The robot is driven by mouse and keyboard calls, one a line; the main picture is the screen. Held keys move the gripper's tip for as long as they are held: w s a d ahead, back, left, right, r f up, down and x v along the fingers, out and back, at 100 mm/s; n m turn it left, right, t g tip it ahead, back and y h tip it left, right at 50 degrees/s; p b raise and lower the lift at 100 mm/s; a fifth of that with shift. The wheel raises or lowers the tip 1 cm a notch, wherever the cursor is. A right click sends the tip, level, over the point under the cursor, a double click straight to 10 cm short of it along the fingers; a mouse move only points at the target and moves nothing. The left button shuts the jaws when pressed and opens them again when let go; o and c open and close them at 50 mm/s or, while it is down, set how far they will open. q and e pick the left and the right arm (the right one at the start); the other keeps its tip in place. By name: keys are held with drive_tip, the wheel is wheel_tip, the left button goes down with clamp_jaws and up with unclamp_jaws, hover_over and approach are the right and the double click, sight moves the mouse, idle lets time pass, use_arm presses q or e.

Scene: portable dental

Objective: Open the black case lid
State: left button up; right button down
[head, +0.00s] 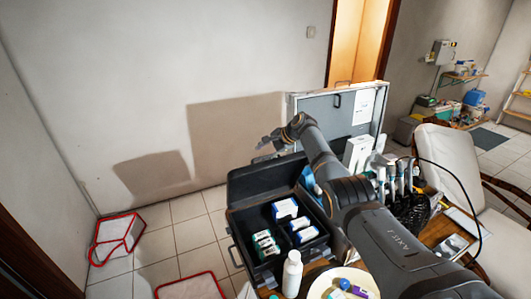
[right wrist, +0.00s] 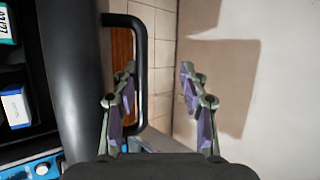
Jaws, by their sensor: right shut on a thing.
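The black case (head: 238,228) stands in the middle of the head view, with its insides showing. Its lid (head: 262,178) is raised at the back and leans away from the box. My right gripper (head: 268,142) is just above the lid's upper edge, its arm reaching across the case's right side. In the right wrist view, a black handle (right wrist: 140,75) on the dark case part runs between the gripper's fingers (right wrist: 158,95). It lies close against the left finger, with a gap to the right one. My left gripper is not in view.
The case holds blue-white packs (head: 285,208) and green-white packs (head: 264,242). A white bottle (head: 292,274) and a round tray (head: 325,287) stand in front. A grey upright case (head: 318,108) and dental handpieces are at right.

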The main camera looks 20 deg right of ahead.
drive_tip(key=shift+w+a+r, duration=0.1)
drive_tip(key=shift+w+a, duration=0.15)
drive_tip(key=shift+w, duration=0.05)
drive_tip(key=c, duration=1.4)
unclamp_jaws()
drive_tip(key=shift+w+f, duration=0.2)
drive_tip(key=shift+s+f, duration=0.1)
drive_tip(key=shift+s, duration=0.15)
drive_tip(key=shift+c, duration=0.5)
